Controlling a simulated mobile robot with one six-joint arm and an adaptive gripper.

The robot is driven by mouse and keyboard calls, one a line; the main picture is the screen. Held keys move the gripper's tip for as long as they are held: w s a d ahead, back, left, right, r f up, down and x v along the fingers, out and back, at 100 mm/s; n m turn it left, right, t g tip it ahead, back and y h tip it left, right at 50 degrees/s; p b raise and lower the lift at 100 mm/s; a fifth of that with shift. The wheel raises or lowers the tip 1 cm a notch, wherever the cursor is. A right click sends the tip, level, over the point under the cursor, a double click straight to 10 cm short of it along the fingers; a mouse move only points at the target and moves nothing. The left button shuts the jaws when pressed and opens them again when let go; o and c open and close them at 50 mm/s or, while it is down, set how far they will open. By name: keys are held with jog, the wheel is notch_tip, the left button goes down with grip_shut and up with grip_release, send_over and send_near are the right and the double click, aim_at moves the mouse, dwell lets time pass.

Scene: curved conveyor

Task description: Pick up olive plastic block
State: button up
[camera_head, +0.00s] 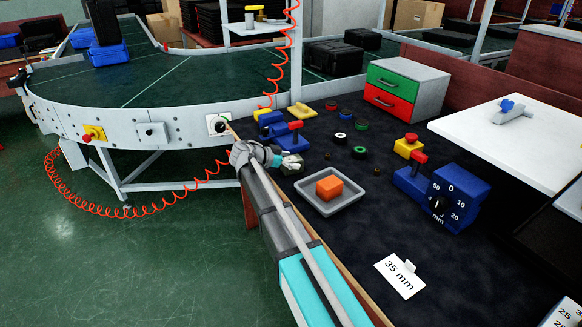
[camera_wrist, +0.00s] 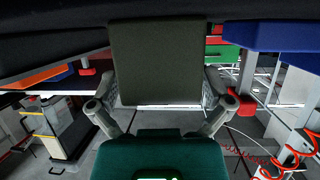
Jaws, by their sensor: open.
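The olive plastic block (camera_wrist: 155,62) shows large in the wrist view as a dark olive square, between the two fingers of my gripper (camera_wrist: 160,92). My gripper is open, with a finger on each side of the block. Whether the fingers touch it cannot be told. In the head view my gripper (camera_head: 292,161) is low over the dark bench top, beside the blue and red clamp. It mostly hides the block there.
A grey tray (camera_head: 347,206) with an orange block (camera_head: 329,187) stands close to my gripper. A blue clamp with a red handle (camera_head: 279,130) is just behind it. Several coloured rings lie further back. A blue dial gauge (camera_head: 452,198) stands right. A red coiled hose (camera_head: 281,60) hangs behind.

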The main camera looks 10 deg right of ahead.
aim_at(292, 159)
dwell(0.3)
jog(key=c, duration=1.1)
jog(key=shift+r, duration=0.1)
jog(key=shift+c, duration=0.2)
notch_tip(292, 159, up, 3)
jog(key=p, duration=0.3)
jog(key=s+r+p, duration=0.9)
jog(key=s+p, duration=0.1)
jog(key=s, duration=0.4)
jog(key=shift+r, duration=0.4)
jog(key=shift+d, duration=0.1)
